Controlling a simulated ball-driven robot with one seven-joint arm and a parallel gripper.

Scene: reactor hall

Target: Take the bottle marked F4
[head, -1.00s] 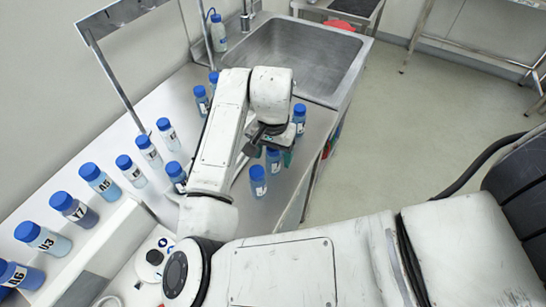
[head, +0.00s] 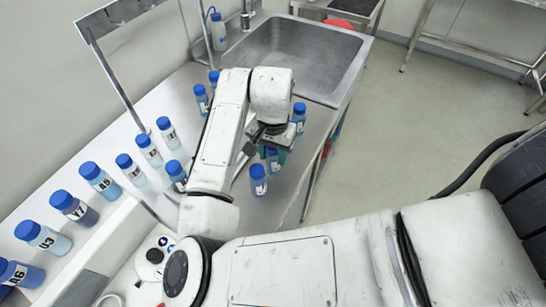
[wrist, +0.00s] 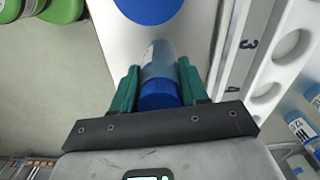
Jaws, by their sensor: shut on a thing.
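My gripper (wrist: 158,88) is shut on a bottle with a blue cap (wrist: 159,96) and a pale blue body. The green fingers press on its two sides. In the head view, my gripper (head: 273,152) is over the counter near its right edge, and part of the held bottle (head: 272,163) shows below my wrist. The label on the held bottle cannot be read. No bottle with a readable F4 mark shows in either view.
Another blue-capped bottle (head: 258,180) stands close in front of the held one, and one (head: 299,116) stands behind it. A row of bottles, including U3 (head: 44,237), lines the left. A sink (head: 295,55) lies behind. The wrist view shows a white rack (wrist: 262,70).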

